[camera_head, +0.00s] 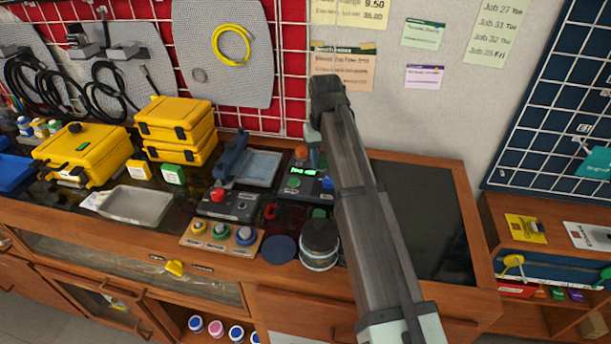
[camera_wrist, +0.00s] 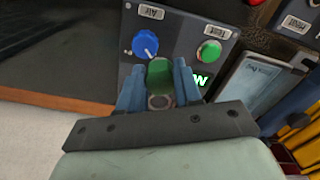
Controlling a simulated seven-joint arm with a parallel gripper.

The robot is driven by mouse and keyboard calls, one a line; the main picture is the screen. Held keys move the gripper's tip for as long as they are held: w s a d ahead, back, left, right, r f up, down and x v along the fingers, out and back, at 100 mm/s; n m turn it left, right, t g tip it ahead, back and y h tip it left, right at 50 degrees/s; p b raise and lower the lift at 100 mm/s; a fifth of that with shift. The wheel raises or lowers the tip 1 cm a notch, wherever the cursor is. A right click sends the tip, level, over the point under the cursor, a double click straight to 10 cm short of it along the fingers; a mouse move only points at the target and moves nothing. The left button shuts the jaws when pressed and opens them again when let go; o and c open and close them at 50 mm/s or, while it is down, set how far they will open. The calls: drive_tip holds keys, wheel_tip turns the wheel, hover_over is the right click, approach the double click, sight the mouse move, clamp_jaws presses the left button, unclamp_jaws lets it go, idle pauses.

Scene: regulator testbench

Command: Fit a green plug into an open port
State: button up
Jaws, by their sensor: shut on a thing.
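In the wrist view, my gripper (camera_wrist: 159,90) is shut on a green plug (camera_wrist: 160,73), with one blue finger on each side. The plug is over a dark panel (camera_wrist: 190,28), and a grey ring with a dark centre (camera_wrist: 160,101), possibly a port, shows just beside it between the fingers. I cannot tell whether the plug touches the panel. A green round piece (camera_wrist: 209,51) sits by the "Test" label and a blue knob (camera_wrist: 145,43) by the "Air" label. In the head view, my gripper (camera_head: 314,152) is at the lit panel (camera_head: 302,184), and my arm hides part of it.
Left of the panel are a control box with a red button (camera_head: 218,195), a blue-edged tray (camera_head: 262,168), and yellow cases (camera_head: 85,152). A dark jar (camera_head: 320,242) stands in front. A bare dark mat (camera_head: 425,215) lies to the right.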

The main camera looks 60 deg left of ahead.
drive_tip(key=shift+n, duration=0.3)
drive_tip(key=w+a, duration=0.2)
drive_tip(key=a, duration=0.1)
drive_tip(key=w+a, duration=0.4)
drive_tip(key=a, duration=0.1)
drive_tip(key=shift+a+r, duration=0.15)
drive_tip(key=shift+a, duration=0.2)
drive_tip(key=shift+w+a+n, duration=0.15)
drive_tip(key=shift+a+n, duration=0.15)
drive_tip(key=shift+a, duration=0.1)
drive_tip(key=shift+f, duration=2.4)
drive_tip(key=shift+f, duration=0.45)
drive_tip(key=o, duration=1.1)
drive_tip(key=shift+o, duration=0.2)
drive_tip(key=o, duration=0.4)
drive_tip(key=shift+c, duration=0.2)
drive_tip(key=shift+r, duration=0.1)
